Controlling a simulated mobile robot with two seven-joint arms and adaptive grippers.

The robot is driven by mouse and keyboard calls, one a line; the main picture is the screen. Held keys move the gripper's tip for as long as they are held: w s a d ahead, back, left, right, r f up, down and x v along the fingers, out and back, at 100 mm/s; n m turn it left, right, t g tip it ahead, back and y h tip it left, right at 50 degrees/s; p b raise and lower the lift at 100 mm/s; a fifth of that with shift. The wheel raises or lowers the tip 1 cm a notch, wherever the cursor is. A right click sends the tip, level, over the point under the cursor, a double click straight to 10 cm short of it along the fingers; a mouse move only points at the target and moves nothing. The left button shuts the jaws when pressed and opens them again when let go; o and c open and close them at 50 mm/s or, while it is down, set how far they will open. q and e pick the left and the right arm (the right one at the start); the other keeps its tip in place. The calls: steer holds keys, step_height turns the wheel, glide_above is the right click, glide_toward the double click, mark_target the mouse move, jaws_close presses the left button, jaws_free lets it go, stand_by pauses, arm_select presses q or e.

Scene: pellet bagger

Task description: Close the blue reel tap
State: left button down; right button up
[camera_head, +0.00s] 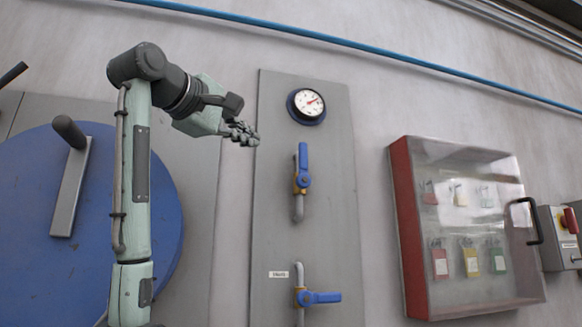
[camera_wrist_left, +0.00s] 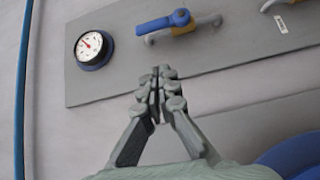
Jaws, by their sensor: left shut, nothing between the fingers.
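A grey wall panel (camera_head: 270,200) carries two blue-handled taps. The upper tap (camera_head: 303,166) has its handle upright, in line with its pipe. The lower tap (camera_head: 318,297) has its handle lying sideways, across its pipe, with a small label to its left that I cannot read surely. I cannot tell which one is the reel tap. My left gripper (camera_head: 248,135) is shut and empty, left of and slightly above the upper tap, apart from it. In the left wrist view, the fingertips (camera_wrist_left: 160,84) show below the upper tap's handle (camera_wrist_left: 163,23). My right gripper is out of view.
A round gauge (camera_head: 308,105) sits above the upper tap. A large blue disc (camera_head: 40,200) with a crank handle is at left, behind my arm. A red-sided clear cabinet (camera_head: 405,230) with tags inside is at right. A switch box (camera_head: 555,240) is beyond it.

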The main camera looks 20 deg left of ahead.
arm_select(q)
steer(key=p, duration=0.3)
glide_toward(298, 156)
steer(key=w+a, duration=0.3)
steer(key=w, duration=0.1)
steer(key=w+d, duration=0.2)
steer(key=shift+d+r+n+p, duration=0.3)
steer(key=shift+d+r+n, duration=0.05)
steer(key=shift+r+n, duration=0.05)
steer(key=shift+w+d+f, duration=0.1)
steer(key=shift+w+d, duration=0.15)
steer(key=shift+d, duration=0.05)
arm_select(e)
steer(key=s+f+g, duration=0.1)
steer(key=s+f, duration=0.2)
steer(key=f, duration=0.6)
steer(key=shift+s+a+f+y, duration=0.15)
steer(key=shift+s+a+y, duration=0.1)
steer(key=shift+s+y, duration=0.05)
arm_select(q)
steer(key=shift+w+d+g, duration=0.1)
steer(key=shift+g, duration=0.2)
